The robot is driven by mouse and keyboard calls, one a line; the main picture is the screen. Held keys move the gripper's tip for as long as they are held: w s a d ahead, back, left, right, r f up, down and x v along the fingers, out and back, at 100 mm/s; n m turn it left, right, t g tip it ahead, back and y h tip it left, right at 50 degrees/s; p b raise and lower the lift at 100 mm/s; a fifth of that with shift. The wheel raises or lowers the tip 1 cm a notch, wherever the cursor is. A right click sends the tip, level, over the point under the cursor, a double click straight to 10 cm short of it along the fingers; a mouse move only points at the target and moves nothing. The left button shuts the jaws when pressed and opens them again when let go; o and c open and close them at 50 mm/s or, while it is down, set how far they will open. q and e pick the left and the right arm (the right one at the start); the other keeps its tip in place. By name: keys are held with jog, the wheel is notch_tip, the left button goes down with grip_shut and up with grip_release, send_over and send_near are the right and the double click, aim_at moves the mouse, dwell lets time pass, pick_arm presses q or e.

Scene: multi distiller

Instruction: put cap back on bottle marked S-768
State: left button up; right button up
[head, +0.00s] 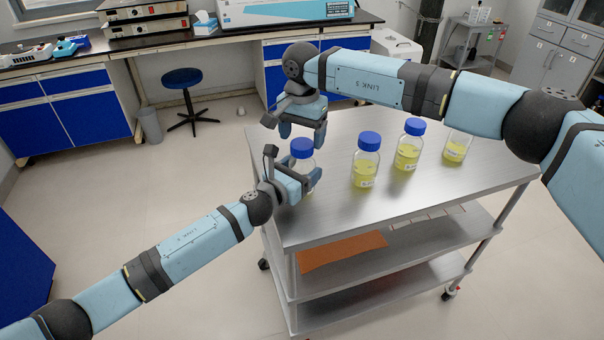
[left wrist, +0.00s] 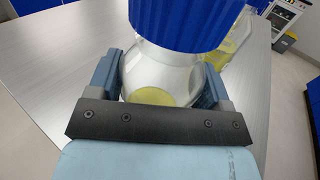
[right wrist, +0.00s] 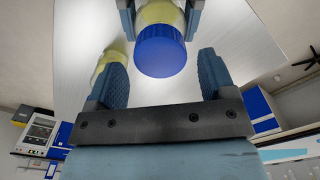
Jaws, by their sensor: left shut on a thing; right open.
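A clear bottle with yellow liquid (left wrist: 152,96) stands at the left end of the cart top, a blue cap (head: 302,147) on its neck. The cap also shows in the left wrist view (left wrist: 183,20) and right wrist view (right wrist: 160,52). My left gripper (head: 296,181) is shut around this bottle's body, below the cap. My right gripper (head: 303,132) is open just above the cap; in the right wrist view the cap sits between its fingers, with gaps at both sides. No label on the held bottle is readable.
Two more blue-capped bottles (head: 365,170) (head: 408,152) stand to the right. A fourth bottle (head: 456,150) is partly hidden by my right arm, its top not visible. The steel cart top (head: 400,205) is clear at front. An orange sheet (head: 340,250) lies on the shelf below.

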jog(key=shift+f, duration=1.35)
jog(key=shift+c, duration=0.4)
